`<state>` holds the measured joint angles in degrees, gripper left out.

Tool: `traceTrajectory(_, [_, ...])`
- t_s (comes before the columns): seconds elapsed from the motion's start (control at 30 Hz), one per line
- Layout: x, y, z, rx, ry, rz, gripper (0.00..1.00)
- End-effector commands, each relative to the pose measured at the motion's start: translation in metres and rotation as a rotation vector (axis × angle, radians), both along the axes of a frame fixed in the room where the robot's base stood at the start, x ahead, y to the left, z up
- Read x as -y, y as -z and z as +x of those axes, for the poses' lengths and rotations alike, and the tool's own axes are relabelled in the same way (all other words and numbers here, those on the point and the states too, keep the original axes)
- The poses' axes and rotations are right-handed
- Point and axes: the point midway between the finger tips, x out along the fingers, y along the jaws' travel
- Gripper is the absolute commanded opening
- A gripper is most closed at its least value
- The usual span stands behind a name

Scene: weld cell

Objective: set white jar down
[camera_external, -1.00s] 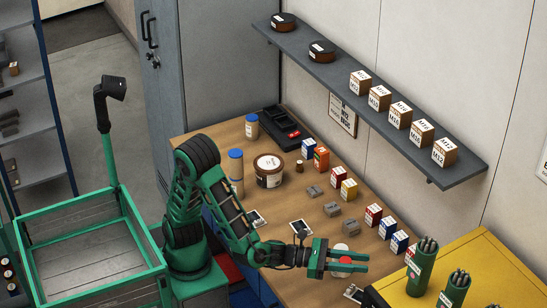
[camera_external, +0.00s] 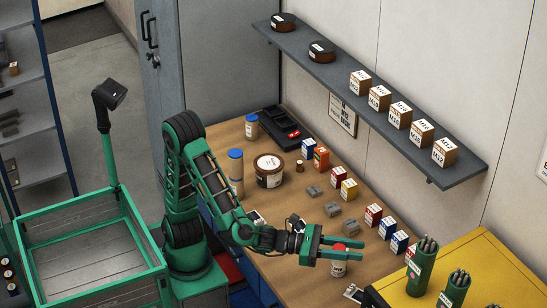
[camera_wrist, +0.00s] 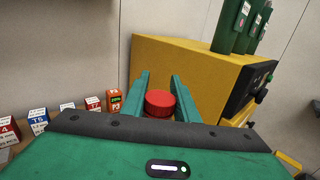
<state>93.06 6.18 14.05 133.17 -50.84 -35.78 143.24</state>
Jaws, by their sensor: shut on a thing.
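The white jar (camera_external: 339,268) with a red lid stands upright between the fingers of my gripper (camera_external: 342,250) in the external view, over the front part of the wooden bench (camera_external: 283,274). My gripper is shut on the jar near its lid, and the white body shows below the fingers. I cannot tell whether the jar's base touches the bench. In the wrist view the red lid (camera_wrist: 160,103) sits between the two green fingers (camera_wrist: 158,92), and the body is hidden.
Small boxes, such as a red one (camera_external: 373,214) and a blue one (camera_external: 399,241), stand behind the jar. Grey blocks (camera_external: 350,226) lie left of them. A yellow cabinet (camera_external: 476,262) with green rod tubes (camera_external: 421,267) is at the right. A brown-and-white tub (camera_external: 269,171) stands farther back.

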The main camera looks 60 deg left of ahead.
Motion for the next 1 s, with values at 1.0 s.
traceTrajectory(1.0, [0.002,-0.055,0.050,0.000,-0.092,0.005,0.00])
